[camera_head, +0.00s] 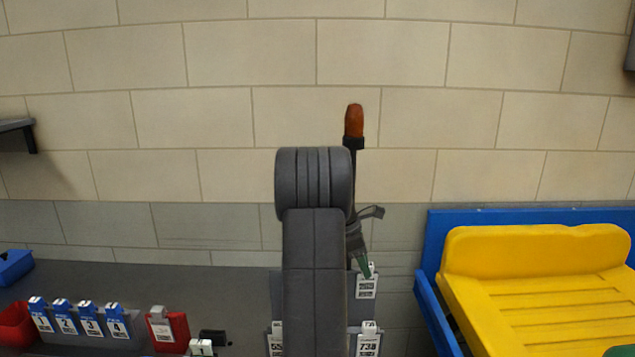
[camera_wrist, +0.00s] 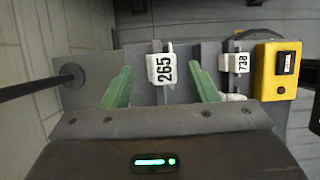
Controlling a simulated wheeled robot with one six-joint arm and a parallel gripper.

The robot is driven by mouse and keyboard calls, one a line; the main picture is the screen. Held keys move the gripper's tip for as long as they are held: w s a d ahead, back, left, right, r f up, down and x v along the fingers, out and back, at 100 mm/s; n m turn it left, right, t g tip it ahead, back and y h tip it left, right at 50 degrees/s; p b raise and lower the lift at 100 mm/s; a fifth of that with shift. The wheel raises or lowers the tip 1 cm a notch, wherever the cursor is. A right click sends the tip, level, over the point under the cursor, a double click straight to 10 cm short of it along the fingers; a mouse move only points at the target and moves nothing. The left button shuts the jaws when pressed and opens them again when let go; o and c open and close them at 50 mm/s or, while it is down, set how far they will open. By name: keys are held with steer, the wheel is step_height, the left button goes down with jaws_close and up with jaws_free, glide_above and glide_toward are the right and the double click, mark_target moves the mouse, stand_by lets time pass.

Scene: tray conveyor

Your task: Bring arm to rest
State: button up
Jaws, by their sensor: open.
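My arm rises in the middle of the head view and hides part of the bench behind it. My gripper (camera_wrist: 162,88) shows two green fingers spread apart in the wrist view, with nothing held between them. In the head view only a little of the gripper (camera_head: 367,268) shows, to the right of my arm. A white tag marked 265 (camera_wrist: 161,68) stands beyond the gap between the fingers, apart from both. A white tag (camera_head: 366,287) also shows just below the gripper in the head view.
A yellow tray (camera_head: 540,300) sits in a blue frame (camera_head: 431,300) at the right. An orange lamp (camera_head: 354,120) stands on a pole behind my arm. Blue numbered tags (camera_head: 64,318) and a red holder (camera_head: 178,325) are at the left. A yellow box (camera_wrist: 277,70) is right of the fingers.

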steer(key=shift+d+p+x, duration=0.25)
steer(key=shift+p+x, duration=0.15)
steer(key=shift+x, duration=0.8)
steer(key=shift+r, duration=0.7)
steer(key=shift+f, duration=0.1)
